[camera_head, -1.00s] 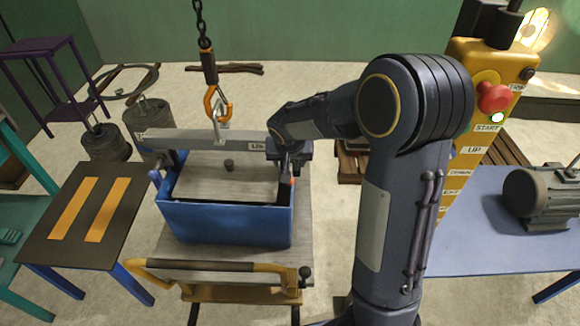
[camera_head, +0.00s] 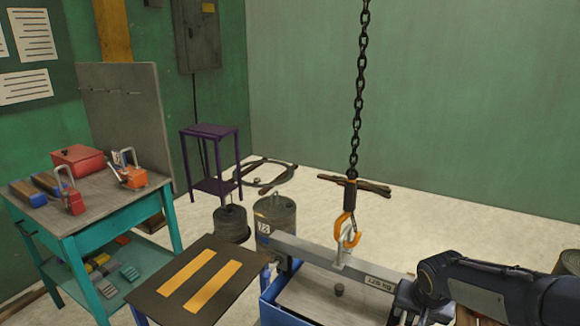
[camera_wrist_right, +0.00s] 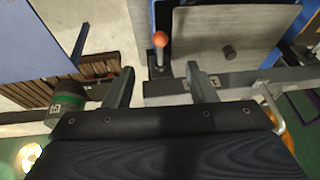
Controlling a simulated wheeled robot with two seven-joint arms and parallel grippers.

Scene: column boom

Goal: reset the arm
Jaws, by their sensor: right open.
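My right arm (camera_head: 490,290) reaches in from the lower right in the head view. A lever with an orange-red knob (camera_wrist_right: 160,39) stands just ahead of the gap between the fingers, near the beam end. My left gripper is in neither current view.
An orange hook (camera_head: 347,230) on a black chain (camera_head: 361,80) hangs at the beam's middle, above the blue box (camera_head: 272,310). A black table with yellow stripes (camera_head: 235,255) stands left of it. Drums (camera_head: 275,220) stand behind.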

